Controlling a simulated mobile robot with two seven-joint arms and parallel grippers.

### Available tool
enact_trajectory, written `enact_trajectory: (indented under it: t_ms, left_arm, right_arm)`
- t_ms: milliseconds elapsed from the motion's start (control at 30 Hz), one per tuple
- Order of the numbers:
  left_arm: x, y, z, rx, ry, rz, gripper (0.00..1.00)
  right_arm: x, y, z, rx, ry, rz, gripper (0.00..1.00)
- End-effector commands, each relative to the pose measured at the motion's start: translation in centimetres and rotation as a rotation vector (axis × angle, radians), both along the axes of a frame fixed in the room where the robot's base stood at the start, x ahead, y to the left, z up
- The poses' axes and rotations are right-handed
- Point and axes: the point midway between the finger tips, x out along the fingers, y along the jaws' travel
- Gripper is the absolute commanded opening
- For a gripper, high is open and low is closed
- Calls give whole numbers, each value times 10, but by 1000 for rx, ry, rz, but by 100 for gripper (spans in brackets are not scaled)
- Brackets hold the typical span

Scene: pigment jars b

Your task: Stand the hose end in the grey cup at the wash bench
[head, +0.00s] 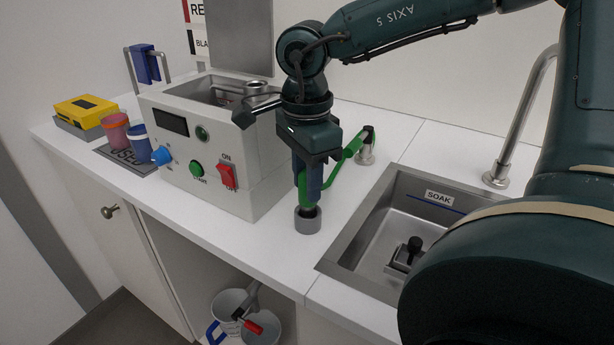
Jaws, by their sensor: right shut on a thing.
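The grey cup (307,224) stands on the white bench top, between the machine and the sink. My right gripper (308,196) is directly above the cup, pointing down, shut on the green hose end (302,188). The lower tip is at the cup's mouth and seems to be inside the rim; how deep it goes is hidden. The green hose (347,152) runs from the gripper up to the small tap fitting (366,150) behind, to the right. My left gripper is not in view.
A grey machine (215,140) with a red switch and green button stands close left of the cup. The steel sink (385,215), marked SOAK, lies to the right with a tall spout (520,120). Coloured cups (115,130) stand at far left. Buckets (235,310) sit below.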

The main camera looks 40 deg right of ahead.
Motion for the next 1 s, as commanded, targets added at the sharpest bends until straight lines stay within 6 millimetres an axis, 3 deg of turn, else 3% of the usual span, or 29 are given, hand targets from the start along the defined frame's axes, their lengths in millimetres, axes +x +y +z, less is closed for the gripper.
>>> enact_trajectory:
  t_ms: [867, 900, 1000]
  left_arm:
    - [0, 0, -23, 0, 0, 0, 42]
    - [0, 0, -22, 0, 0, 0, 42]
    - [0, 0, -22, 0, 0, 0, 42]
  right_arm:
    - [0, 0, -23, 0, 0, 0, 0]
    - [0, 0, -23, 0, 0, 0, 30]
    - [0, 0, -22, 0, 0, 0, 38]
